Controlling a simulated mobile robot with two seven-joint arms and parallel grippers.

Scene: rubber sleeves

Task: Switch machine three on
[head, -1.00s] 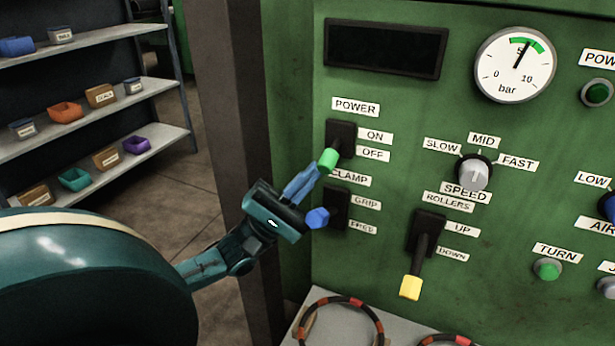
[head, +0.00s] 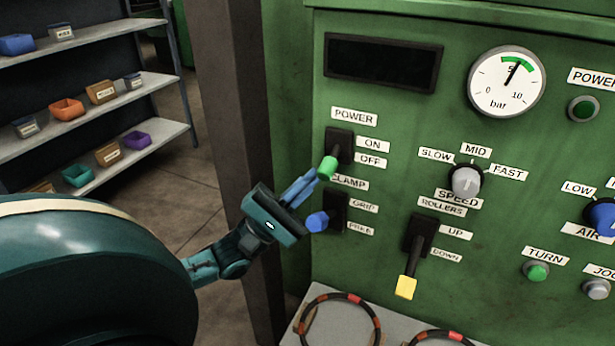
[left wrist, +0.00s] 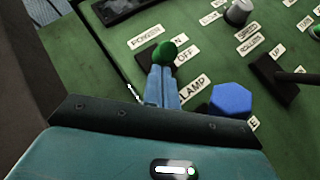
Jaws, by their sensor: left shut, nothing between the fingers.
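The POWER switch (head: 340,143) on the green machine panel has a black base and a short lever ending in a green tip (head: 328,167). The lever points down, towards the OFF label (head: 371,161). My left gripper (head: 314,175) is shut and empty, its blue fingertips right at the green tip's lower left. The left wrist view shows the fingers (left wrist: 162,88) just below the green tip (left wrist: 168,53); I cannot tell whether they touch. My right gripper is not in view. No machine number is readable.
The CLAMP lever's blue tip (head: 317,222) is close below my fingers. A yellow-tipped ROLLERS lever (head: 405,287), SPEED knob (head: 467,181), gauge (head: 508,81) and dark display (head: 382,64) are on the panel. A brown post (head: 235,110) stands left of it.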

